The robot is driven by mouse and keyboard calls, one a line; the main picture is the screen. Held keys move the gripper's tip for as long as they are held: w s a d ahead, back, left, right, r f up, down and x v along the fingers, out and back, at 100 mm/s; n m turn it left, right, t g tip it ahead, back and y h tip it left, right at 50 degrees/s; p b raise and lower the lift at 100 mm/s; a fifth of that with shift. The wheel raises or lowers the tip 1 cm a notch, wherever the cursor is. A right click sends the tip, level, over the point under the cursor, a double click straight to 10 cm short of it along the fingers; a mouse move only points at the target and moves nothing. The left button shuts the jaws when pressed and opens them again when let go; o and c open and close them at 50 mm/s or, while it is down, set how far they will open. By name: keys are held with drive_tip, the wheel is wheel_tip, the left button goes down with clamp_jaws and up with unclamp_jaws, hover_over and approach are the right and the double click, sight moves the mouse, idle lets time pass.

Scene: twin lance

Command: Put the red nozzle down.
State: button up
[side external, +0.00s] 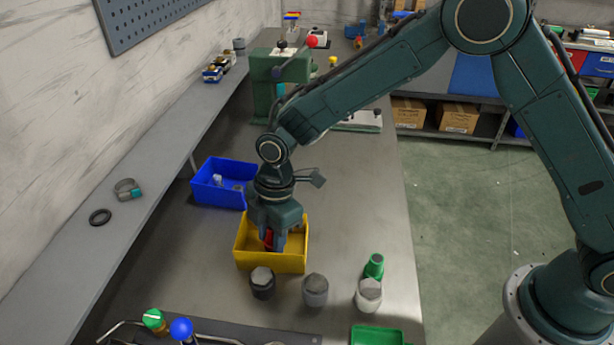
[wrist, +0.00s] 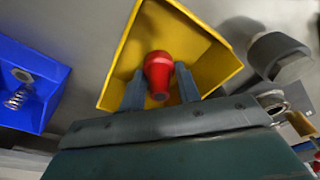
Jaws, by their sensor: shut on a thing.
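The red nozzle (wrist: 158,72) is between the two blue-grey fingers of my gripper (wrist: 160,90) in the wrist view. My gripper is shut on it. In the side external view my gripper (side external: 273,243) points down into the yellow bin (side external: 272,265), and a bit of the red nozzle (side external: 268,238) shows between the fingers. The yellow bin (wrist: 220,62) lies behind the nozzle in the wrist view. I cannot tell whether the nozzle touches the bin floor.
A blue bin (side external: 207,195) with small metal parts stands left of the yellow bin. Dark and grey capped pieces (side external: 315,290) stand in front. A green nozzle (side external: 374,266) is at the right, near a green tray (side external: 377,336). The bench (side external: 365,200) is clear to the right.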

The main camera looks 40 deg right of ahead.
drive_tip(key=shift+f, duration=0.4)
drive_tip(key=shift+f, duration=0.1)
drive_tip(key=o, duration=1)
drive_tip(key=shift+c, duration=0.2)
wheel_tip(320, 180, up, 12)
drive_tip(key=d, duration=0.1)
drive_tip(key=shift+d, duration=0.4)
